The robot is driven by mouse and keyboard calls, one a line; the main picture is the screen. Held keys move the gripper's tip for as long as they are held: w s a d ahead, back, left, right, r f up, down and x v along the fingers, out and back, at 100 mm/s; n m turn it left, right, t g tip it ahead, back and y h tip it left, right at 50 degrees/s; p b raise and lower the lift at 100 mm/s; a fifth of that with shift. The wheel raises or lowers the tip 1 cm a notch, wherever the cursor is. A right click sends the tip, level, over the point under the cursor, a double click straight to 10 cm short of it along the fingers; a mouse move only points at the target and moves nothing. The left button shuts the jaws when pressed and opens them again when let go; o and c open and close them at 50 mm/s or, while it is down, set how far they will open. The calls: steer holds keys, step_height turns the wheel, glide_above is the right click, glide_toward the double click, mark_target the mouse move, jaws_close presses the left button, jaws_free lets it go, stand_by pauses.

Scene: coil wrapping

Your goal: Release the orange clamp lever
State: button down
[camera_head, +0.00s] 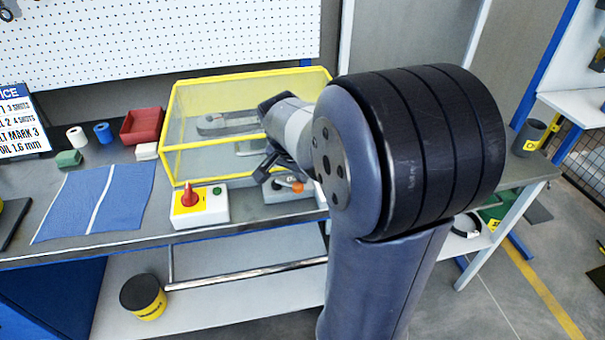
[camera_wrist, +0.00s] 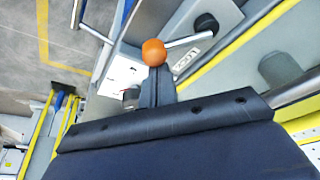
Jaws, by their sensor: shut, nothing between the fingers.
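The orange clamp lever shows in the wrist view as a round orange knob (camera_wrist: 153,52) at the end of a bright metal rod (camera_wrist: 190,40). The rod runs right to a dark pivot. In the head view an orange part (camera_head: 292,186) shows low on a small grey box, just right of my gripper. My gripper (camera_wrist: 155,73) is shut, its dark fingers together and empty, with the tips right at the knob in the wrist view. Whether they touch it I cannot tell. In the head view my gripper (camera_head: 266,168) is partly seen beside the yellow-framed case, and my arm hides what lies behind.
A clear case with a yellow frame (camera_head: 165,130) stands behind my gripper. A control box (camera_head: 200,208) with a red knob and green button sits to the left. A blue cloth (camera_head: 120,190), red bin (camera_head: 142,126) and rolls lie farther left on the bench.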

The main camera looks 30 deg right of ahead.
steer(key=a+m, duration=0.1)
steer(key=s+m+g+b, duration=0.1)
steer(key=m, duration=0.1)
steer(key=shift+a+f+m, duration=0.1)
steer(key=shift+a+m, duration=0.2)
steer(key=shift+a, duration=0.1)
steer(key=a+m, duration=0.1)
steer(key=m, duration=0.1)
steer(key=a+m+g+b, duration=0.1)
steer(key=shift+s+m+h, duration=0.3)
steer(key=shift+m, duration=0.1)
steer(key=shift+a, duration=0.35)
steer(key=shift+r, duration=0.2)
